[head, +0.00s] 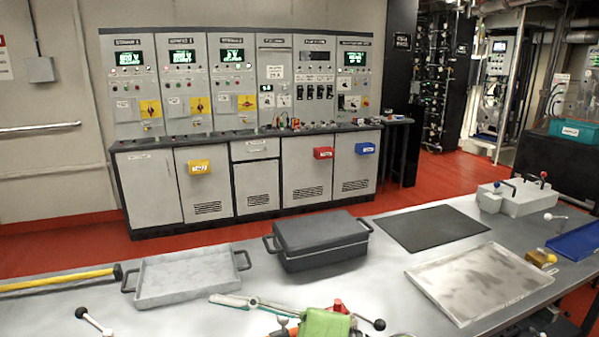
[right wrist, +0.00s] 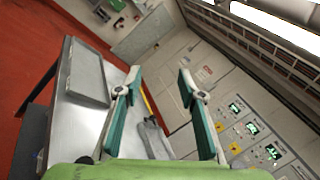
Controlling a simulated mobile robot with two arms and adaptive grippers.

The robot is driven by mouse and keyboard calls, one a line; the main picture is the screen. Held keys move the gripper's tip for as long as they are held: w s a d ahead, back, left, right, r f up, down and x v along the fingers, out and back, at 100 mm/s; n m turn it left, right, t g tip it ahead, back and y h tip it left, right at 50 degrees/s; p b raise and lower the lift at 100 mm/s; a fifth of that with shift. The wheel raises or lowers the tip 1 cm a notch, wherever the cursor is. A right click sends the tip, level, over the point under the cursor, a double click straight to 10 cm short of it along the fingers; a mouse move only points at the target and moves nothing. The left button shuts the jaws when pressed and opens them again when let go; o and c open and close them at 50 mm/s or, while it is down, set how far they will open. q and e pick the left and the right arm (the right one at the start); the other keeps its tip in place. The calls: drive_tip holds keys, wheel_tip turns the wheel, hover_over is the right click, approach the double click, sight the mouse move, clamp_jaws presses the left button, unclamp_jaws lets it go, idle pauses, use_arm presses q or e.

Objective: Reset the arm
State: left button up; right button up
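My right gripper (right wrist: 159,75) shows in the right wrist view with its two teal-padded fingers spread apart and nothing between them. Its green body (head: 325,322) is at the bottom centre of the head view, with one finger reaching left over the grey table (head: 370,290). The other finger is mostly cut off by the lower edge.
A grey tray (head: 190,279), a lidded dark case (head: 320,240), a black mat (head: 430,228) and a worn pale tray (head: 480,281) lie on the table. A yellow bar (head: 60,283) lies at left. Control cabinets (head: 240,90) stand behind, across red floor.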

drive_tip(key=w+d+m+t+h, duration=0.5)
drive_tip(key=d+m+t, duration=0.3)
drive_tip(key=m, duration=0.8)
drive_tip(key=w+d+m+t+h, duration=0.6)
drive_tip(key=m+t, duration=0.4)
drive_tip(key=m, duration=0.5)
drive_tip(key=s+d+f+m+g+h, duration=0.2)
drive_tip(key=d+f+m+g+h, duration=0.15)
drive_tip(key=d+f+m, duration=0.5)
drive_tip(key=s+d+f+m+g+h, duration=0.25)
drive_tip(key=d+f+m+h, duration=0.3)
drive_tip(key=f+m, duration=0.5)
drive_tip(key=s+d+f+m+g, duration=0.2)
drive_tip(key=s+f+m+g, duration=0.3)
drive_tip(key=s+f, duration=0.5)
drive_tip(key=s+d+f+m+g, duration=0.1)
drive_tip(key=s+f+m+g, duration=0.5)
drive_tip(key=s, duration=0.7)
wheel_tip(320, 180, down, 26)
drive_tip(key=s+n, duration=0.1)
drive_tip(key=s+d+f+g, duration=0.2)
drive_tip(key=s+d+f, duration=0.1)
drive_tip(key=s+f, duration=1.4)
drive_tip(key=shift+s, duration=0.35)
